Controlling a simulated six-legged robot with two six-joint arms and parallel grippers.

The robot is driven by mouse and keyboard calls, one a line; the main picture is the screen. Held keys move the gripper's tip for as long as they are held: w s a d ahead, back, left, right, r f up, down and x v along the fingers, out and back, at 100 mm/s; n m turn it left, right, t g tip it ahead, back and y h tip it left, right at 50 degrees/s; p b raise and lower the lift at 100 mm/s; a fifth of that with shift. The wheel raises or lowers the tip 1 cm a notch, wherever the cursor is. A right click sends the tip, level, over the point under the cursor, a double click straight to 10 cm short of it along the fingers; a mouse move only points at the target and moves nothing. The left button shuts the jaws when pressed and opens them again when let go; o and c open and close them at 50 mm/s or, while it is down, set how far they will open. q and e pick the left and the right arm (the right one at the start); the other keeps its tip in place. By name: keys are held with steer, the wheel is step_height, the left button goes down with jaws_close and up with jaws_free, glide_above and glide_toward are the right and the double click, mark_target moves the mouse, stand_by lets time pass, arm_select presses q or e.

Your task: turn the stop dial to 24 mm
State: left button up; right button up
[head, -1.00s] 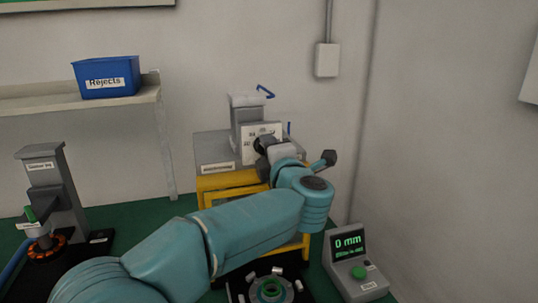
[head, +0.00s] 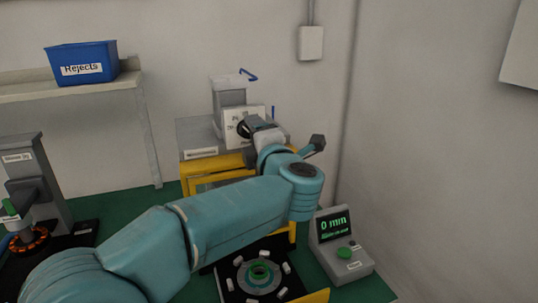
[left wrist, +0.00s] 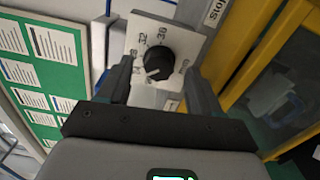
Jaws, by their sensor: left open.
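The stop dial is a round black knob (left wrist: 159,62) with a pale pointer mark, on a white plate (left wrist: 190,48) with printed numbers. The mark points to the lower left in the left wrist view; the number beside it is too small to read surely. The dial also shows in the head view (head: 243,128), on the grey machine's face. My left gripper (left wrist: 158,72) is open, one finger on either side of the knob, with visible gaps. In the head view my left gripper (head: 262,137) is right in front of the plate. My right gripper is not in view.
A grey display box (head: 342,245) reads "0 mm" and has a green button. A yellow frame (head: 188,184) stands below the dial. A black fixture (head: 228,287) with a green ring is in front. A grey press stands left; a blue Rejects bin (head: 82,65) is on a shelf.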

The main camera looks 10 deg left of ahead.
arm_select(q)
steer(key=b+v, duration=0.1)
steer(key=v, duration=1.3)
steer(key=shift+s+d+b, duration=0.15)
steer(key=shift+s+b, duration=0.1)
steer(key=shift+b, duration=0.05)
